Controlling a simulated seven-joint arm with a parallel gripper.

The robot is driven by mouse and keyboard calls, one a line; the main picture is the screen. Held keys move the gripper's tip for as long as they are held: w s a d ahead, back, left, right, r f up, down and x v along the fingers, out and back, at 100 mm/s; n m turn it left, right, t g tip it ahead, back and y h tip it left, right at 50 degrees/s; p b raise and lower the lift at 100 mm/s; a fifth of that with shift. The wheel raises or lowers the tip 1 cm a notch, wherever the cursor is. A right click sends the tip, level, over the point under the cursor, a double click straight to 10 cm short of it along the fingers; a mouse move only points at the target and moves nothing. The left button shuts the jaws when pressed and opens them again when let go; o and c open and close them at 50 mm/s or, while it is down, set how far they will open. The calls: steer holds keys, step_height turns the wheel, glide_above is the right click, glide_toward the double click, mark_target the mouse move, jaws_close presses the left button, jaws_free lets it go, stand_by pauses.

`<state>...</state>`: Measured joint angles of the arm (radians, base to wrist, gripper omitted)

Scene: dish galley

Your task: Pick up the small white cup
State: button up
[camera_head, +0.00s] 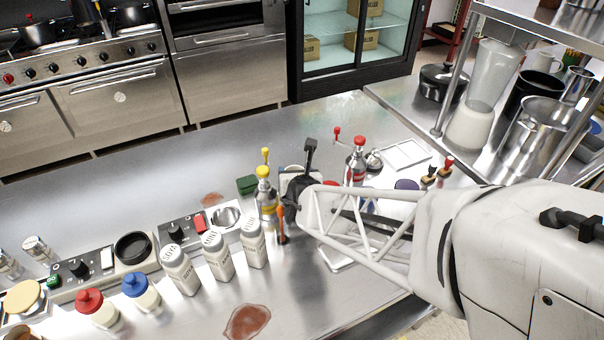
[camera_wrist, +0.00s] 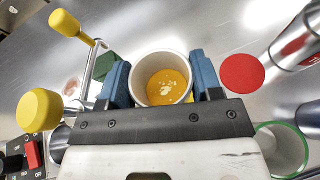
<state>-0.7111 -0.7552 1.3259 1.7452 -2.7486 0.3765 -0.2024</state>
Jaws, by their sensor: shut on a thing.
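The small white cup (camera_wrist: 137,77) is in the wrist view, with an orange-yellow liquid and pale flecks inside. My gripper (camera_wrist: 161,82) has blue-padded fingers on the cup's left and right sides and is shut on it. I look down into the cup's open top. In the head view my gripper (camera_head: 299,180) is over the counter, beside a yellow-topped pump bottle. There the cup is mostly hidden behind my gripper. I cannot tell whether the cup is clear of the counter.
A yellow-topped pump bottle (camera_head: 266,193) stands close on the left, a red-topped one (camera_head: 357,162) on the right. A green block (camera_head: 247,185) lies behind. Several white labelled bottles (camera_head: 217,256) stand in front. A brown spill (camera_head: 247,321) marks the front counter.

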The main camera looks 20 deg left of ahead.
steer(key=shift+r, duration=2.2)
steer(key=shift+d, duration=0.1)
steer(key=shift+s+d, duration=0.2)
steer(key=shift+s, duration=0.05)
steer(key=s+d+f+m+t+h, duration=0.1)
steer(key=s+d+f+m+h, duration=0.1)
steer(key=s+d, duration=0.9)
steer(key=s+d+f+m+t+h, duration=0.1)
steer(key=s+d+f+m+h, duration=0.1)
steer(key=s+d, duration=0.9)
steer(key=d+h, duration=0.1)
steer(key=d, duration=0.3)
steer(key=shift+f, duration=0.3)
steer(key=shift+w+a, duration=0.1)
steer(key=shift+w+a+f, duration=0.25)
steer(key=shift+w+a, duration=0.85)
steer(key=shift+w, duration=1.3)
steer(key=shift+w+a+f, duration=0.25)
steer(key=shift+w+a, duration=0.85)
steer(key=shift+w, duration=1.25)
steer(key=shift+w+a+f, duration=0.25)
steer(key=shift+w+a, duration=0.85)
steer(key=shift+w, duration=1.3)
